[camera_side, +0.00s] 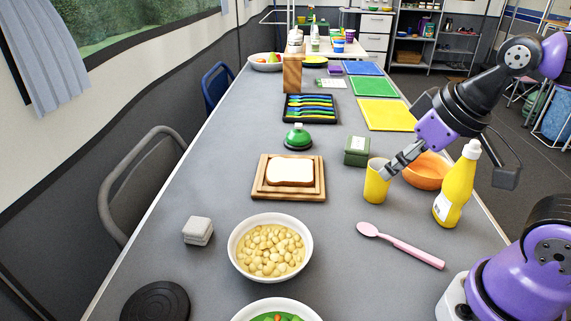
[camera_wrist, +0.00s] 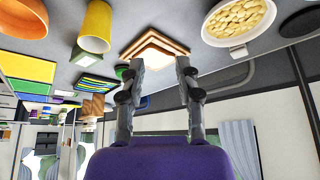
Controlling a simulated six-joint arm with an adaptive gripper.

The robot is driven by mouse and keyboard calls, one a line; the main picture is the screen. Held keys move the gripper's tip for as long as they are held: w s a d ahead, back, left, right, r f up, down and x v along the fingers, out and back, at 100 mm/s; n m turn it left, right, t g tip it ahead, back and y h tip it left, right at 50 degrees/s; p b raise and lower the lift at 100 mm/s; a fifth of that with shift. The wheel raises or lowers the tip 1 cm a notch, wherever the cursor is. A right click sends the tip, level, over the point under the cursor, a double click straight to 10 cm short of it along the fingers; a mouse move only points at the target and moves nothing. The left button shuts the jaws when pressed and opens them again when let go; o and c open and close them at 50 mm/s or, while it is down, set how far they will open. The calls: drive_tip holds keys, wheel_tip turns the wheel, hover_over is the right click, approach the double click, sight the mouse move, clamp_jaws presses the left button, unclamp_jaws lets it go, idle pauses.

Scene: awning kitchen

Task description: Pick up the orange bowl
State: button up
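The orange bowl (camera_side: 428,171) sits on the grey table at the right, behind the yellow bottle (camera_side: 455,183) and beside the yellow cup (camera_side: 376,182). In the wrist view the orange bowl (camera_wrist: 24,17) is at the upper left corner, partly cut off, with the yellow cup (camera_wrist: 95,27) next to it. My gripper (camera_side: 387,172) is in front of the bowl's left side and overlaps the cup's edge in the side view; contact cannot be told. In the wrist view my gripper (camera_wrist: 160,62) has its two fingers apart with nothing held between them.
A green box (camera_side: 357,151) stands behind the cup, and a pink spoon (camera_side: 400,244) lies in front. Bread on a wooden board (camera_side: 289,193) and a white bowl of beans (camera_side: 271,283) are to the left. Coloured mats (camera_side: 385,115) lie farther back.

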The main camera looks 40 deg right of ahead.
drive_tip(key=m, duration=0.1)
drive_tip(key=m+g+h, duration=0.2)
drive_tip(key=m+g, duration=0.3)
drive_tip(key=m, duration=2.5)
approach(426, 179)
drive_tip(key=shift+m, duration=0.3)
drive_tip(key=f, duration=0.4)
drive_tip(key=shift+d, duration=0.35)
drive_tip(key=f, duration=0.4)
drive_tip(key=d+f, duration=0.1)
drive_tip(key=f, duration=0.1)
drive_tip(key=shift+w+d, duration=0.1)
drive_tip(key=shift+w, duration=0.15)
clamp_jaws()
